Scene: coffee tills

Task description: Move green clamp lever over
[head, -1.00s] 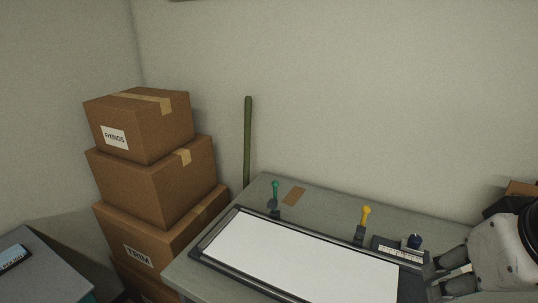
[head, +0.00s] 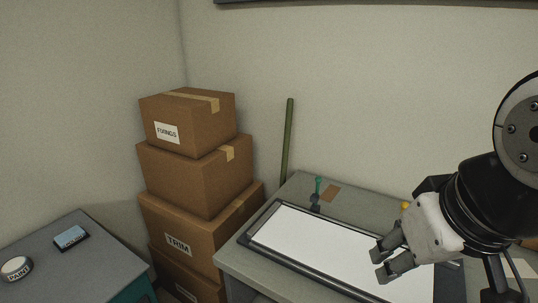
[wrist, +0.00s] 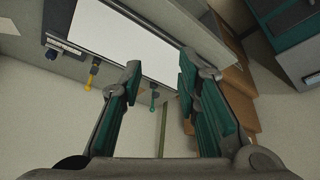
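The green clamp lever (head: 318,187) stands upright on a dark base at the far left corner of the grey table, behind a framed white panel (head: 310,243). In the wrist view the green lever (wrist: 153,97) shows between my finger pads, some distance beyond them. A yellow lever (head: 405,205) is mostly hidden behind my gripper in the head view; the yellow lever (wrist: 91,77) is clear in the wrist view. My gripper (head: 380,264) is open and empty above the panel's right part, to the right of and nearer than the green lever, and touches neither lever.
Stacked cardboard boxes (head: 190,178) stand left of the table (head: 240,259). A green pole (head: 287,142) leans at the wall behind it. A small brown piece (head: 331,194) lies beside the green lever. A lower cabinet (head: 55,256) at left holds a blue block and a paint tin.

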